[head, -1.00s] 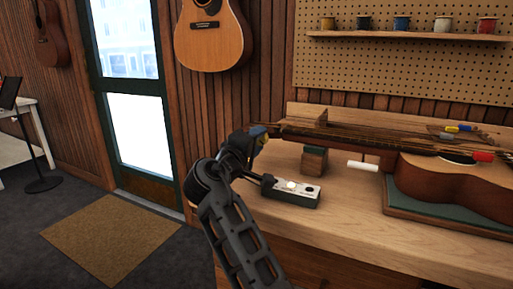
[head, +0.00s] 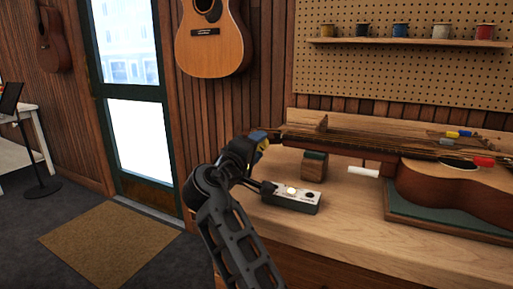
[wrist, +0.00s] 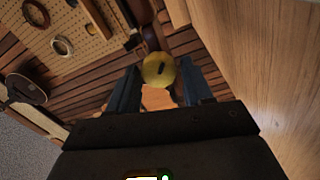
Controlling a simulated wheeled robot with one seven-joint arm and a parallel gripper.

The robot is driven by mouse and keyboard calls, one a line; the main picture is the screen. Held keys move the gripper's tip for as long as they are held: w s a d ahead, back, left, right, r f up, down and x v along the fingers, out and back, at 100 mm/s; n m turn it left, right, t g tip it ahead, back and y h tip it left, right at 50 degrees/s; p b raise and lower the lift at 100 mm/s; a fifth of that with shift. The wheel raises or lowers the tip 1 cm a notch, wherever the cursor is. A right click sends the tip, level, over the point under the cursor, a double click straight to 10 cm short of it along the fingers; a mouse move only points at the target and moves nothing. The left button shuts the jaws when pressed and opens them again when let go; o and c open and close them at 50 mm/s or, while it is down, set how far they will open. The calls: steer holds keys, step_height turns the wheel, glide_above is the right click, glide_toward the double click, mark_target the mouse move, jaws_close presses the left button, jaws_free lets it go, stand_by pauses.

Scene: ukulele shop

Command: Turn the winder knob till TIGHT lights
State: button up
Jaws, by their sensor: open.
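The winder knob is the round yellow piece with a dark slot (wrist: 158,70); in the wrist view it sits between my two fingers. My gripper (wrist: 160,76) is open, one finger on each side of the knob; I cannot tell whether either touches it. In the head view my gripper (head: 257,142) is at the left end of the guitar's neck, with a bit of yellow showing beside it. A small grey box (head: 297,202) on the bench carries one white lit spot and a dark one. Its lettering is too small to read.
A guitar (head: 458,187) lies on a green-topped cradle on the wooden bench (head: 350,228). A block (head: 314,168) stands under its neck. A pegboard with a shelf of spools (head: 400,41) is behind. The bench front is clear.

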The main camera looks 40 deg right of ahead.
steer(key=v, duration=0.7)
steer(key=shift+a, duration=0.3)
steer(key=n+p, duration=0.1)
steer(key=r+n+p, duration=0.1)
steer(key=n+p, duration=0.1)
steer(key=shift+w+r, duration=0.1)
steer(key=shift+w, duration=0.05)
steer(key=n+p, duration=0.1)
steer(key=n, duration=0.1)
steer(key=n+p, duration=0.1)
steer(key=p, duration=0.1)
steer(key=n+p, duration=0.1)
steer(key=n, duration=0.1)
steer(key=shift+w+r+n+p, duration=0.15)
steer(key=shift+r+n+p, duration=0.15)
steer(key=shift+p, duration=0.05)
steer(key=n+p, duration=0.1)
steer(key=n, duration=0.1)
steer(key=shift+n+p, duration=0.3)
steer(key=shift+p, duration=0.1)
steer(key=n+p, duration=0.3)
steer(key=n, duration=0.3)
steer(key=n+p, duration=0.2)
steer(key=shift+s+f+n+g, duration=0.3)
steer(key=shift+g, duration=0.1)
steer(key=shift+f+n+p, duration=0.2)
steer(key=shift+n+p, duration=0.2)
steer(key=shift+n, duration=0.3)
steer(key=shift+p+x, duration=0.3)
steer(key=shift+x, duration=3.55)
